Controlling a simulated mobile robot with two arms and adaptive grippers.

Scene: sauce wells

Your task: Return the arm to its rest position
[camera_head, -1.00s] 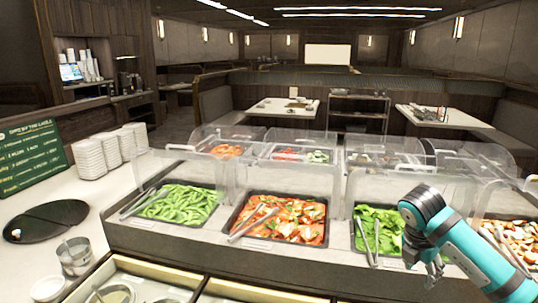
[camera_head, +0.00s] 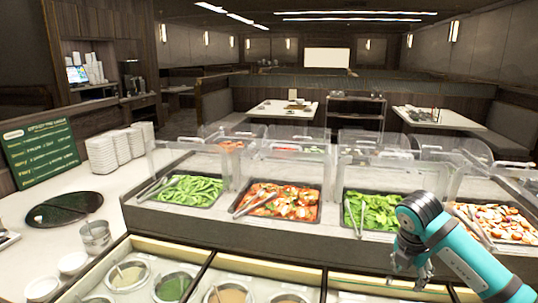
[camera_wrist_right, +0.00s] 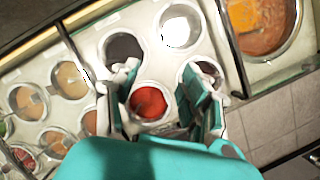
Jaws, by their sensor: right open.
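My right arm is teal and comes in from the lower right in the head view. Its gripper (camera_head: 412,265) points down over the front counter, in front of the tray of green leaves (camera_head: 372,212). In the right wrist view the gripper (camera_wrist_right: 163,80) has its two fingers spread apart with nothing between them. Below it are round sauce wells, among them a red sauce (camera_wrist_right: 149,101) and an orange one (camera_wrist_right: 262,18) at the upper right. My left gripper is not in view.
Food trays with tongs and clear guards stand behind the sauce wells (camera_head: 172,287). A metal cup (camera_head: 95,236), white bowls (camera_head: 73,262), a dark round plate (camera_head: 64,208) and stacked white dishes (camera_head: 103,155) are on the left counter (camera_head: 30,262). Floor tiles (camera_wrist_right: 282,115) show below the counter.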

